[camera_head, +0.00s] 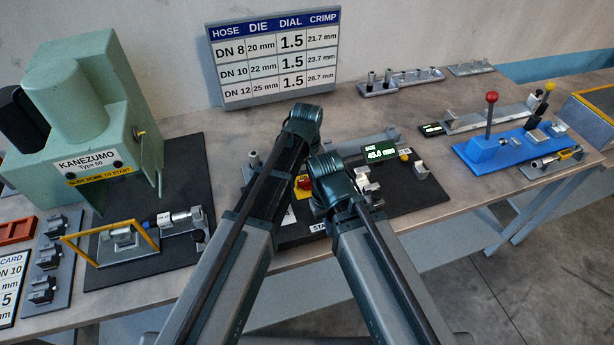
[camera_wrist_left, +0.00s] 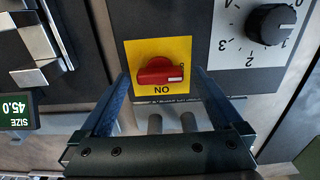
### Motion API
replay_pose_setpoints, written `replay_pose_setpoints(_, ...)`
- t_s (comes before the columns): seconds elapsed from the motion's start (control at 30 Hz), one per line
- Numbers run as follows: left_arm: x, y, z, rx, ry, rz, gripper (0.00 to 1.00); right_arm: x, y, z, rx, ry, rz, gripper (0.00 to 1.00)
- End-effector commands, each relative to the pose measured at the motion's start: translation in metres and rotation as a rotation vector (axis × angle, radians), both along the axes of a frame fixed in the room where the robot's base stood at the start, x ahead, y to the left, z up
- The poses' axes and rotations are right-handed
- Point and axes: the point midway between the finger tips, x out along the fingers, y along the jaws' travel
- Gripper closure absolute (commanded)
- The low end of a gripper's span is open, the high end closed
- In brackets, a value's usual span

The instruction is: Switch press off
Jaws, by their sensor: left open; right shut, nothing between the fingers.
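The red rotary switch (camera_wrist_left: 160,70) sits on a yellow plate (camera_wrist_left: 133,52) on the dark press control panel. In the left wrist view its handle lies crosswise, white mark to the right, and the word ON shows upside down below it. The switch also shows in the head view (camera_head: 304,183), between my arms. My left gripper (camera_wrist_left: 161,76) is open, its two blue fingers on either side of the switch; I cannot tell whether they touch it. In the head view my left wrist hides its fingers. My right gripper (camera_head: 322,205) is shut and empty, low beside the panel, its fingers mostly hidden.
A numbered black dial (camera_wrist_left: 270,24) is right of the switch in the wrist view. A green size display (camera_head: 381,152) reads 45.0. The green Kanezumo machine (camera_head: 88,115) stands left, a blue fixture with a red-knobbed lever (camera_head: 490,97) right.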

Motion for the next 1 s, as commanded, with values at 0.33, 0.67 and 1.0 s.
replay_pose_setpoints(0.33,0.0,0.0,0.04,0.0,0.0,0.0,0.0,0.0,0.0,0.04,0.0,0.0,0.001,1.0)
replay_pose_setpoints(0.67,0.0,0.0,0.09,0.0,0.0,0.0,0.0,0.0,0.0,0.09,0.001,0.0,-0.005,1.0)
replay_pose_setpoints(1.0,0.0,0.0,0.133,0.0,0.0,0.001,0.0,0.0,0.0,0.133,0.003,0.0,-0.012,1.0)
